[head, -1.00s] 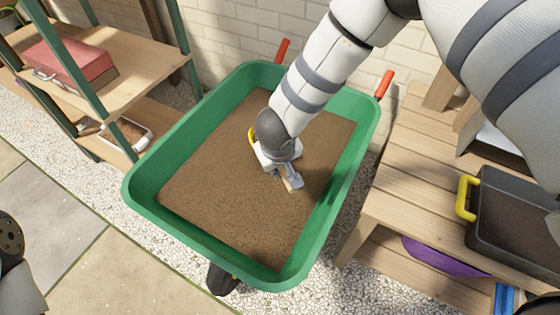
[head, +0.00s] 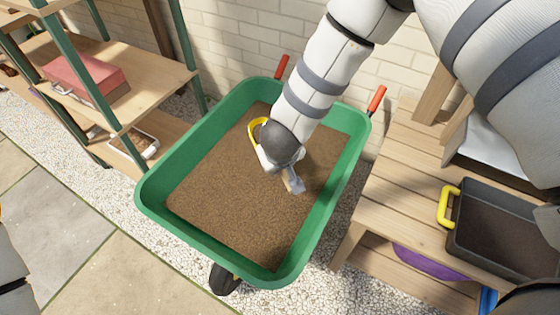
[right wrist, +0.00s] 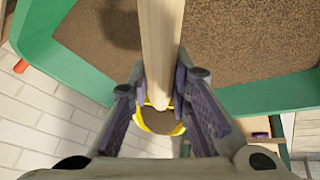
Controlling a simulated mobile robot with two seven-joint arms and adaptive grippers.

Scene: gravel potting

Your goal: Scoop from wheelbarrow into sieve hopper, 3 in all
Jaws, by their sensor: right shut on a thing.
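The green wheelbarrow (head: 155,205) stands in the middle of the head view, with a broad bed of brown soil or gravel (head: 235,205) in it. My right gripper (head: 292,182) is low over this bed, right of its centre. In the right wrist view its fingers (right wrist: 162,88) are shut on the pale wooden handle of a scoop (right wrist: 160,40). A yellow part of the scoop, with brown inside, shows beyond the fingers and also in the head view (head: 255,126). My wrist hides much of the scoop. No part is clearly recognisable as a sieve hopper. My left gripper is not in view.
A black tray (head: 458,238) with a yellow handle and dark contents stands on the wooden bench (head: 395,170) at right. A purple thing (head: 430,262) lies below. A shelf (head: 120,85) with a red box (head: 85,78) stands at left. A brick wall is behind.

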